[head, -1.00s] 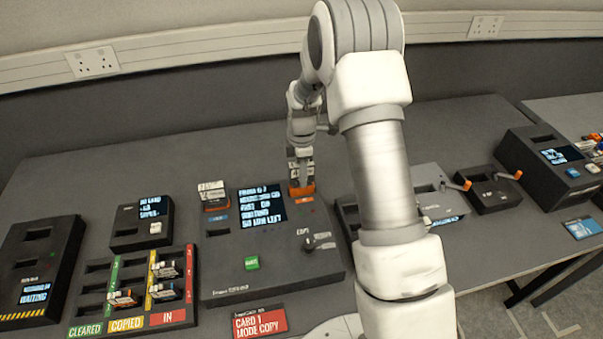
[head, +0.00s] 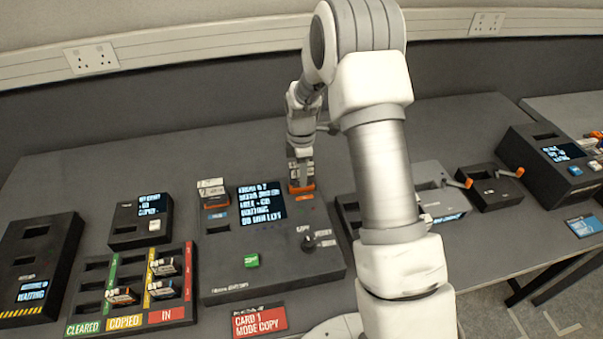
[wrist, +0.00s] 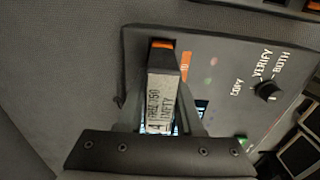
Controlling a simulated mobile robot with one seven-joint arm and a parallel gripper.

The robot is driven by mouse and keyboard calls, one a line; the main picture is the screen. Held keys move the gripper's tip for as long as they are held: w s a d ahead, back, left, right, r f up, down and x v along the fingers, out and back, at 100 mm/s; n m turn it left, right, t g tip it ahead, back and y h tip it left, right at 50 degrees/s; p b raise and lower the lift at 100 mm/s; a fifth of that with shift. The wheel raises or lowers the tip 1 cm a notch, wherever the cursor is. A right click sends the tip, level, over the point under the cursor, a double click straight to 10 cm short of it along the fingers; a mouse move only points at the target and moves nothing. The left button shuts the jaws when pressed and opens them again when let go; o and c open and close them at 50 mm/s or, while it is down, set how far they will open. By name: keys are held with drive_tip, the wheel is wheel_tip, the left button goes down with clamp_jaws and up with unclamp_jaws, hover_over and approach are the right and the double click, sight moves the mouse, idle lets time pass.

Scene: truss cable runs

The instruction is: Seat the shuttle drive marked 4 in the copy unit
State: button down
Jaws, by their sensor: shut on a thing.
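The copy unit (head: 222,270) is the dark box at centre, with a lit screen (head: 261,204), a green button and a knob. Its left bay holds an upright drive (head: 212,192) above a blue label. My gripper (head: 301,181) is at the right bay, with the orange label, shut on a drive. In the wrist view, the held drive (wrist: 161,98) has a grey label reading 4 and EMPTY, and an orange end. It points at the unit's top; how deep it sits is hidden. My gripper (wrist: 160,118) covers its lower part.
A sorting tray (head: 90,288) with several drives stands left, beside a small screened unit (head: 125,238) and a dark striped unit (head: 58,235). A red card (head: 260,320) lies in front. Units with orange handles (head: 490,195) stand right. The back of the bench is clear.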

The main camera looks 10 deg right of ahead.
drive_tip(key=shift+f+b, duration=0.5)
drive_tip(key=shift+f, duration=0.1)
idle(0.3)
drive_tip(key=shift+c, duration=0.8)
unclamp_jaws()
drive_tip(key=shift+r+p, duration=2.3)
drive_tip(key=shift+r, duration=1.5)
